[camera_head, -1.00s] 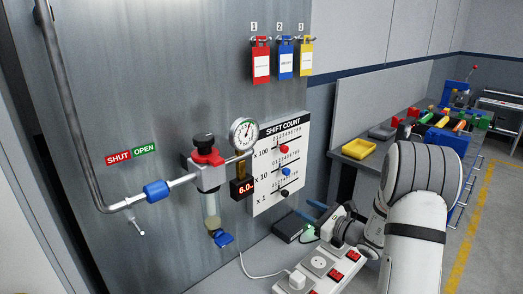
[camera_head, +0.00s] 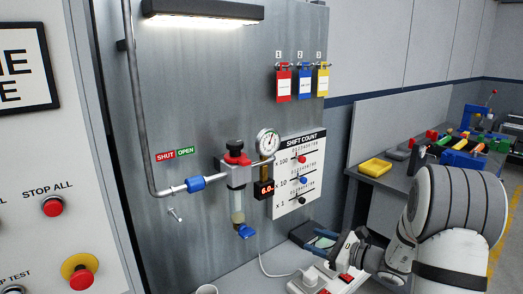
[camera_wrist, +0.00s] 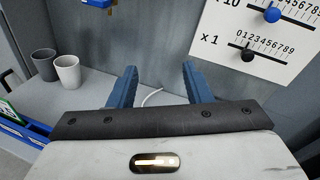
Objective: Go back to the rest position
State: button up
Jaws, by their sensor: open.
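My gripper (camera_head: 322,238) is in the lower right of the head view, at the end of my white and grey arm, just below the SHIFT COUNT board (camera_head: 299,172). In the wrist view its two blue fingers (camera_wrist: 158,88) stand well apart with nothing between them. Behind them are a bare bench top and a white cable (camera_wrist: 152,96). The fingers touch nothing that I can see.
A pipe with a regulator (camera_head: 236,172) and gauge hangs on the metal panel left of my gripper. A white socket strip (camera_head: 322,281) lies below it. Two cups (camera_wrist: 67,71) stand on the bench. A side bench with a yellow tray (camera_head: 375,167) is at right.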

jog(key=s+a+r+n+g+h, duration=0.2)
jog(key=s+a+n+g, duration=0.35)
jog(key=s, duration=0.35)
jog(key=s+a+r+n+g+h, duration=0.15)
jog(key=s+a+n+g, duration=0.25)
jog(key=s+n, duration=0.45)
jog(key=s+d+r+n+t+h, duration=0.1)
jog(key=s+d+n+t+h, duration=0.1)
jog(key=s+d+n+h, duration=0.6)
jog(key=s+h, duration=0.1)
jog(key=s, duration=0.3)
jog(key=shift+d+r+n+h, duration=0.25)
jog(key=shift+d+n+h, duration=0.05)
jog(key=shift+h, duration=0.05)
jog(key=shift+s, duration=0.1)
jog(key=shift+c, duration=1)
